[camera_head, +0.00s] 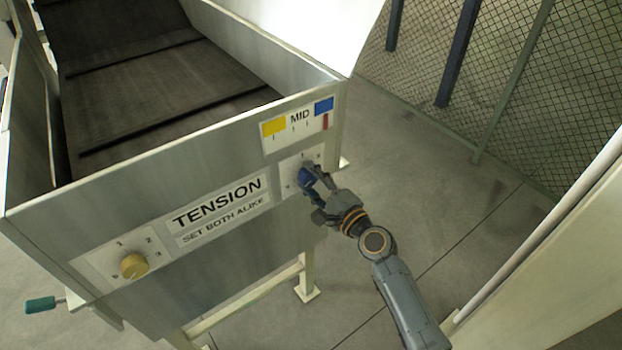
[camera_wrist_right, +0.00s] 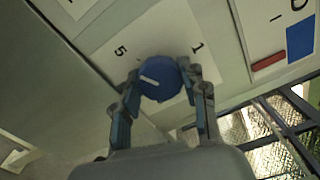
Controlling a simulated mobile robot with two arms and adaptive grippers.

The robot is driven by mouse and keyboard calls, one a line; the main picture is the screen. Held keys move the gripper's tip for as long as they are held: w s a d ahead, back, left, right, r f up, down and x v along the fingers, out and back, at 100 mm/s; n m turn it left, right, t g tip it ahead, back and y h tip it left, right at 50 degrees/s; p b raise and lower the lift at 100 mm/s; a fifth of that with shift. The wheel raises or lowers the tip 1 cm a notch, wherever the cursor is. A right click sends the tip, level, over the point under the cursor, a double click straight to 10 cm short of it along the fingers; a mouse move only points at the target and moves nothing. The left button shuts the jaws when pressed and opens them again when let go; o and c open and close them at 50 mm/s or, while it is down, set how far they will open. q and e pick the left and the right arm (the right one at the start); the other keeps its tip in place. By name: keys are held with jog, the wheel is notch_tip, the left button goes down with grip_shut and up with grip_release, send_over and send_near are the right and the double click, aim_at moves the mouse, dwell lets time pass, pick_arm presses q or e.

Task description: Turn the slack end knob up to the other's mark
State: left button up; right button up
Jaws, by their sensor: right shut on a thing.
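A blue knob (camera_head: 304,177) sits on a white dial plate at the right end of the metal panel. My right gripper (camera_head: 313,183) is shut on it, one finger on each side, as the right wrist view shows. There the blue knob (camera_wrist_right: 165,86) has a white mark pointing left. The numerals 5 and 1 show on its plate; other markings are hidden or too faint to read. A yellow knob (camera_head: 134,265) sits on the dial plate at the panel's left end, with 1, 2 and 3 around it. Its pointer cannot be made out. My left gripper is not in view.
Between the dials is a TENSION, SET BOTH ALIKE label (camera_head: 222,207). A MID plate (camera_head: 298,124) with yellow and blue patches and a red mark sits above the blue knob. A teal handle (camera_head: 40,305) sticks out lower left. A mesh fence (camera_head: 550,90) stands behind.

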jog(key=o, duration=1.1)
jog(key=shift+o, duration=0.2)
jog(key=shift+s+d+f, duration=0.1)
jog(key=shift+s+d, duration=0.2)
jog(key=shift+s, duration=0.05)
jog(key=v, duration=1.1)
